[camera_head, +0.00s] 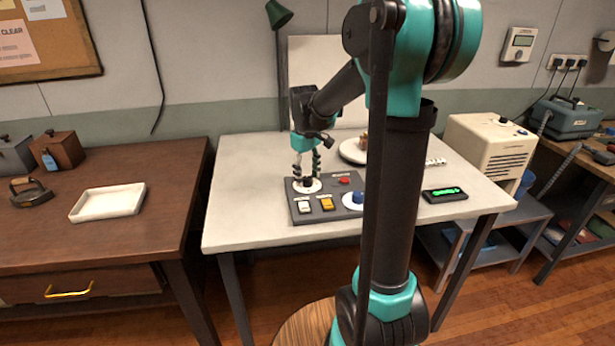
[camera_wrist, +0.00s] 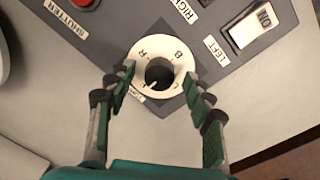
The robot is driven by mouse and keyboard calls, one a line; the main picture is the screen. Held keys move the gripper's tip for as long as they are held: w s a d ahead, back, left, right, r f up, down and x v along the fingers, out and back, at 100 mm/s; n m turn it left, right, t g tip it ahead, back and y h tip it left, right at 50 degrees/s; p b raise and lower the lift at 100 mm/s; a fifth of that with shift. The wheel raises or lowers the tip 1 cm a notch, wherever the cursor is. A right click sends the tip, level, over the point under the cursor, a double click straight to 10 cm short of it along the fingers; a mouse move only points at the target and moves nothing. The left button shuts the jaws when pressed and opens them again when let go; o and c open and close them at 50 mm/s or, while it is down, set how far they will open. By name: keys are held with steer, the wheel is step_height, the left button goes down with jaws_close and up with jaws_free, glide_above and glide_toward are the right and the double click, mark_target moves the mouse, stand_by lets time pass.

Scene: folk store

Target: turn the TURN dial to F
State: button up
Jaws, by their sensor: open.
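The dial (camera_wrist: 158,73) is a black knob on a white ring with letters, on the dark grey control panel (camera_head: 329,215). In the wrist view I read R at upper left and B at upper right; the lower letters are small and partly unclear. A pale mark on the knob seems to face lower left, but I cannot be sure. The dial's label is mostly hidden below the ring. My gripper (camera_wrist: 159,80) is open, with one finger on each side of the knob; contact is not visible. In the head view my gripper (camera_head: 307,170) points down over the dial (camera_head: 314,187).
The panel also holds a red button (camera_head: 344,181), a white switch (camera_head: 304,206), a yellow switch (camera_head: 327,204) and a blue knob (camera_head: 356,198). A plate (camera_head: 350,151) and a green-lit display (camera_head: 445,195) stand on the table (camera_head: 243,205). The table's left side is clear.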

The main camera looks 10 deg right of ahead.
mark_target(306, 179)
step_height(306, 179, up, 11)
steer(key=shift+s+a+r, duration=0.2)
steer(key=shift+a, duration=0.05)
stand_by(0.4)
